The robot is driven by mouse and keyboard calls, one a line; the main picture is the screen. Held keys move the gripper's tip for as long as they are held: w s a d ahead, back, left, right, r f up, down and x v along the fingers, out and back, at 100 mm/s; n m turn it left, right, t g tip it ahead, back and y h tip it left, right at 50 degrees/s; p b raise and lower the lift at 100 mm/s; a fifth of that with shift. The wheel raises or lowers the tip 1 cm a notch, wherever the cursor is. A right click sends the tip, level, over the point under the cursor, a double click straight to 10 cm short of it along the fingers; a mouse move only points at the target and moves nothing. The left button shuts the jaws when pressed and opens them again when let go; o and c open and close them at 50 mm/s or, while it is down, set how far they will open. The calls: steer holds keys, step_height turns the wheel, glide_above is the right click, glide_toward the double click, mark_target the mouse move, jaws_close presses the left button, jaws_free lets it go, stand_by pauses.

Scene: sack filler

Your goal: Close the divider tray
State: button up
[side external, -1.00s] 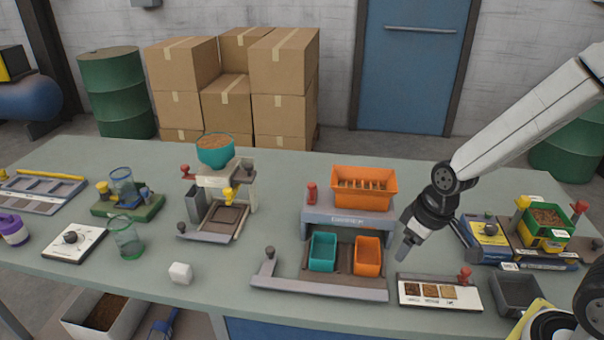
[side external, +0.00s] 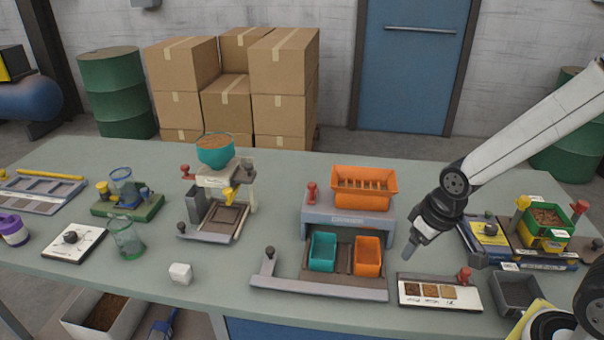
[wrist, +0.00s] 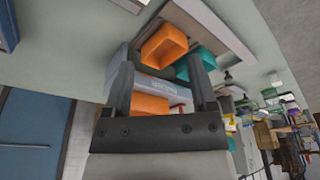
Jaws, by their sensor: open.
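The divider (side external: 348,217) is a grey housing with an orange slotted hopper (side external: 364,187) on top and a red knob at its left. Its tray (side external: 320,286) sticks out toward the front of the bench, so it stands open. A teal bin (side external: 322,252) and an orange bin (side external: 367,256) sit in it. A dark knob (side external: 269,252) stands at the tray front's left end. My gripper (side external: 410,251) is open and empty, above the bench just right of the tray. The wrist view shows my gripper's two fingers apart (wrist: 161,68), with the orange bin (wrist: 163,50) and teal bin beyond.
A sample card (side external: 439,293) with a red knob lies right of the tray, beside a dark grey box (side external: 515,292). A green-and-yellow unit (side external: 546,226) stands at the right. A white cube (side external: 180,273) lies to the left, with clear bench between it and the tray.

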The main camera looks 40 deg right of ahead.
steer(key=shift+w+a, duration=0.15)
steer(key=c, duration=0.7)
steer(key=w+a+n, duration=0.2)
steer(key=w+a+f+n+t, duration=0.1)
steer(key=w+a+n, duration=0.1)
steer(key=w+a, duration=0.1)
steer(key=w+a+n+t+y, duration=0.1)
steer(key=w+a+n, duration=0.1)
steer(key=w+a, duration=0.1)
steer(key=shift+f+n, duration=0.25)
steer(key=shift+n, duration=0.15)
jaws_close()
steer(key=w+a+f+n+t+y, duration=0.1)
steer(key=w+a+n+t, duration=0.1)
steer(key=w+a+n, duration=0.3)
steer(key=a+n, duration=0.1)
steer(key=a, duration=0.2)
steer(key=shift+a+f, duration=0.4)
